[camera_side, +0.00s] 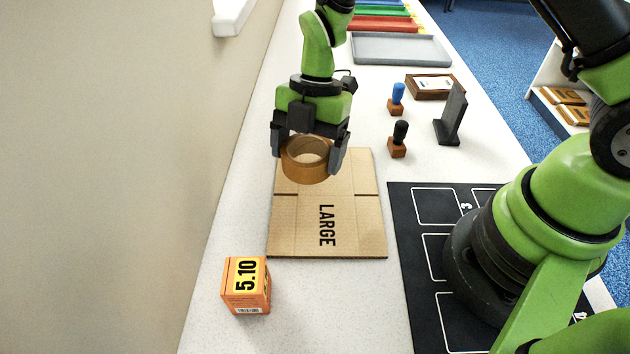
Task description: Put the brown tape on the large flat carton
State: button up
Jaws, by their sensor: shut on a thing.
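The brown tape (306,172) is a thick roll with a pale hollow core. My gripper (309,155) is shut on it, with one finger on each side. The tape appears over the far left part of the large flat carton (355,225), which lies flat on the white table with "LARGE" printed on it. The tape and gripper hide part of the carton's far half. I cannot tell from this one view whether the tape touches the carton or hangs just above it.
Two stamps, blue-handled (397,97) and black-handled (399,138), a dark upright stand (452,115) and a wooden box (434,86) are right of the carton. A grey tray (400,49) lies behind. A black mat (415,260) lies right.

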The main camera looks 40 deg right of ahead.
aim_at(306, 197)
jog(key=shift+f, duration=3.2)
jog(key=shift+f, duration=0.1)
jog(key=o, duration=0.8)
jog(key=v, duration=1.1)
jog(key=shift+d+r+m, duration=0.25)
jog(key=shift+r+m, duration=0.05)
jog(key=shift+r, duration=0.65)
jog(key=s+d+r+m+t, duration=0.2)
jog(key=s+r+m+t, duration=0.35)
jog(key=r+m, duration=0.7)
jog(key=shift+s+d+r+m+t+h, duration=0.2)
jog(key=shift+s+d+r+m+t, duration=0.45)
jog(key=shift+s+m, duration=1.5)
jog(key=shift+s+d+r+m+t+h, duration=0.3)
jog(key=shift+s+r+m, duration=0.6)
jog(key=shift+s+m, duration=1.2)
jog(key=shift+s+d+r+m+t+h, duration=0.1)
jog(key=shift+s+d+r+m+t, duration=0.4)
jog(key=shift+s+m, duration=1.65)
